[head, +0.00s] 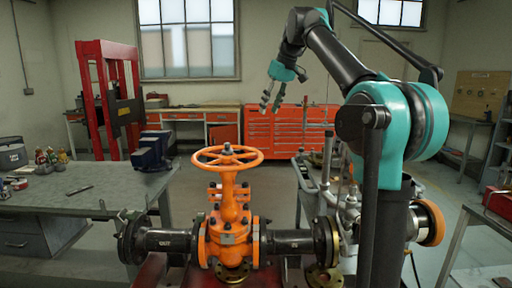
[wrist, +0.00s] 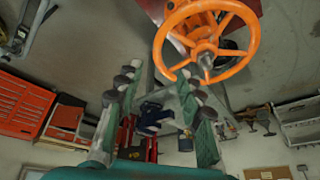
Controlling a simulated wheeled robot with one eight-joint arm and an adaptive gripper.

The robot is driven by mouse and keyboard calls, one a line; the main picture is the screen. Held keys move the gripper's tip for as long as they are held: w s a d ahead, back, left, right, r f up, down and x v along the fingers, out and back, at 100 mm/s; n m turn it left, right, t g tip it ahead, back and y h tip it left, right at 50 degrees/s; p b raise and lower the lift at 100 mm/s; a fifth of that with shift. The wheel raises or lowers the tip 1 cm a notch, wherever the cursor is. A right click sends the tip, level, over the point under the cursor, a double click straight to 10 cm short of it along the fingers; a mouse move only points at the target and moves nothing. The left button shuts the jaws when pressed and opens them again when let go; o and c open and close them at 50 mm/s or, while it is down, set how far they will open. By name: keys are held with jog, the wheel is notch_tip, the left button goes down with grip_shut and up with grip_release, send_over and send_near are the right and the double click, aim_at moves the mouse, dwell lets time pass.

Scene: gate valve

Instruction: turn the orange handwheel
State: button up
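The orange handwheel (head: 228,152) lies level on top of the orange gate valve (head: 229,220) in the head view. It also shows in the wrist view (wrist: 204,60), at the upper right, with spokes and a central stem. My gripper (head: 271,107) hangs above the wheel and to its right in the head view, apart from it. In the wrist view the two fingers of my gripper (wrist: 157,82) stand apart with nothing between them. The wheel lies beyond the fingertips there, and nothing touches it.
Black flanged pipes (head: 167,241) run out from both sides of the valve. A grey workbench (head: 95,200) with a blue vise (head: 154,151) stands at left. A red press (head: 108,95) and an orange tool cabinet (head: 290,128) stand behind. The air above the wheel looks clear.

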jog(key=x, duration=1.7)
jog(key=shift+c, duration=0.3)
grip_shut()
